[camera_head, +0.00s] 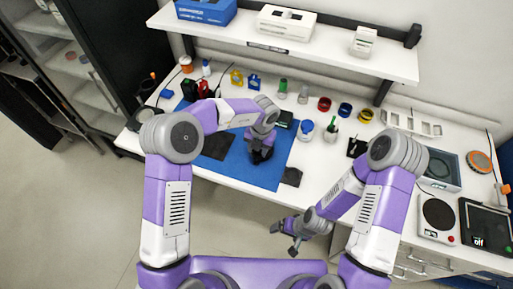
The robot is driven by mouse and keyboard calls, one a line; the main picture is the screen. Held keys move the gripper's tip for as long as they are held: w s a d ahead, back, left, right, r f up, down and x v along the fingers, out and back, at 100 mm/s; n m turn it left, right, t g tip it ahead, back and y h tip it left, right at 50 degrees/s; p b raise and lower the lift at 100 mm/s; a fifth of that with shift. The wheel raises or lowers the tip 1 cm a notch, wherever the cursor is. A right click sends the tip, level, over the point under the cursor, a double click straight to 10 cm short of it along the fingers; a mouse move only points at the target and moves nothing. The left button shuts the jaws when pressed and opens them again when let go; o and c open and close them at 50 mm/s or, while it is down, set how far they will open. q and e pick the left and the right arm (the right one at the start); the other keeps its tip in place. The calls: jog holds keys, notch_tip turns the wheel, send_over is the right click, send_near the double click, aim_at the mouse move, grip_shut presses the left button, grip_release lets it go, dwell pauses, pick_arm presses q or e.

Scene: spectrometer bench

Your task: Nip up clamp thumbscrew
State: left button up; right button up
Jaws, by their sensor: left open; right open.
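My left gripper (260,154) is over the right part of the blue mat (232,172), pointing down. It is open, but its fingertips merge with dark parts below, so I cannot tell whether it touches anything. The clamp and its thumbscrew cannot be made out; they may be hidden behind my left wrist or be too small to see. A dark device (285,118) shows just behind the wrist on the mat. My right gripper (283,239) is open and empty, in front of the bench edge above the floor, away from the mat.
Bottles, colored jars and small containers line the back of the white bench (330,185), below a shelf (330,52) with boxes. A round-plate device (437,215) and a black device (487,222) stand at right.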

aim_at(256, 162)
pick_arm(q)
jog(key=f, duration=0.7)
jog(key=shift+s+a, duration=0.3)
jog(key=shift+s, duration=0.1)
grip_shut()
